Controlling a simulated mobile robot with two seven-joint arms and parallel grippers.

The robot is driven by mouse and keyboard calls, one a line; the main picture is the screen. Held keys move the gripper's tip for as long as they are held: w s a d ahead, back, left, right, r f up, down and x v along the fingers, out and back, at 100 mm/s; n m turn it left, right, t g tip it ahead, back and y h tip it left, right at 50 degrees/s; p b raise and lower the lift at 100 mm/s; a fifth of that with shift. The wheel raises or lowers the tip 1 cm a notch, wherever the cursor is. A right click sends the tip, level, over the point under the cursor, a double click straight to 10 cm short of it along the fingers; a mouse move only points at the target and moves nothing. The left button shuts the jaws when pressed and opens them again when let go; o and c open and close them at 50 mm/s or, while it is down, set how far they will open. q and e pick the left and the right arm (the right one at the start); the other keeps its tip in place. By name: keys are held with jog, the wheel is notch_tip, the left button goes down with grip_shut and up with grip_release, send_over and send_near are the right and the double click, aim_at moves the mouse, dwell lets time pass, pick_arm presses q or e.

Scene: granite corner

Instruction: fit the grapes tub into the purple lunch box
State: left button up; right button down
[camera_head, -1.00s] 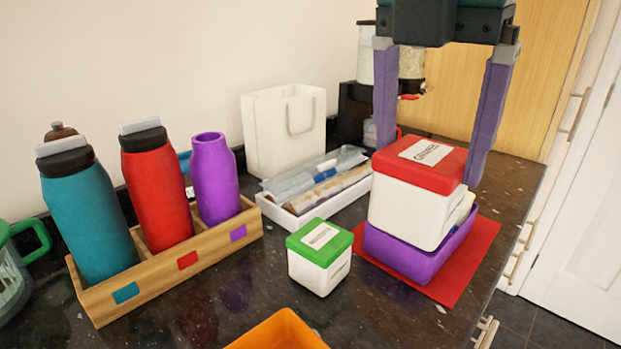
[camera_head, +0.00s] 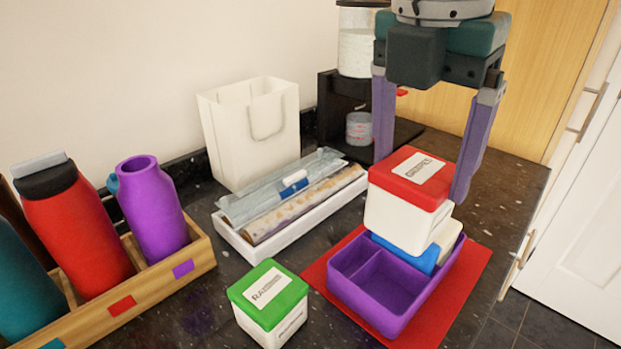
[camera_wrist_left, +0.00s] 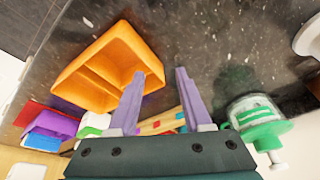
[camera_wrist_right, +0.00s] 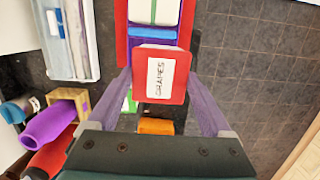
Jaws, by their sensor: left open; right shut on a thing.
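The grapes tub (camera_head: 398,220), white with a red lid and a printed label, is held between the fingers of my right gripper (camera_head: 420,180). It also shows in the right wrist view (camera_wrist_right: 161,78), lid facing the camera. The tub is above the back part of the purple lunch box (camera_head: 372,308) and hides some of it. Two compartments at the box's front and left look empty. A blue item (camera_head: 420,262) and a white item (camera_head: 446,240) sit in its back part. My left gripper (camera_wrist_left: 161,74) is open and empty, seen only in the left wrist view.
The box stands on a red mat (camera_head: 462,290). A green-lidded tub (camera_head: 270,308) is to its left. A white tray (camera_head: 290,232) of wrapped items, a paper bag (camera_head: 250,135) and a wooden bottle rack (camera_head: 200,258) stand further left. An orange box (camera_wrist_left: 115,60) shows in the left wrist view.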

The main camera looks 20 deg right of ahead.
aim_at(404, 228)
notch_tip(404, 228, down, 8)
jog(key=shift+f, duration=0.25)
pick_arm(q)
jog(key=shift+s+a+f+b, duration=0.1)
jog(key=shift+a+f+b, duration=0.1)
jog(key=shift+f+b, duration=0.35)
pick_arm(e)
notch_tip(404, 228, down, 5)
jog(key=shift+r, duration=0.1)
pick_arm(q)
jog(key=shift+d, duration=0.15)
pick_arm(e)
jog(key=shift+f, duration=0.2)
jog(key=shift+f, duration=0.15)
grip_release()
jog(key=shift+r, duration=0.2)
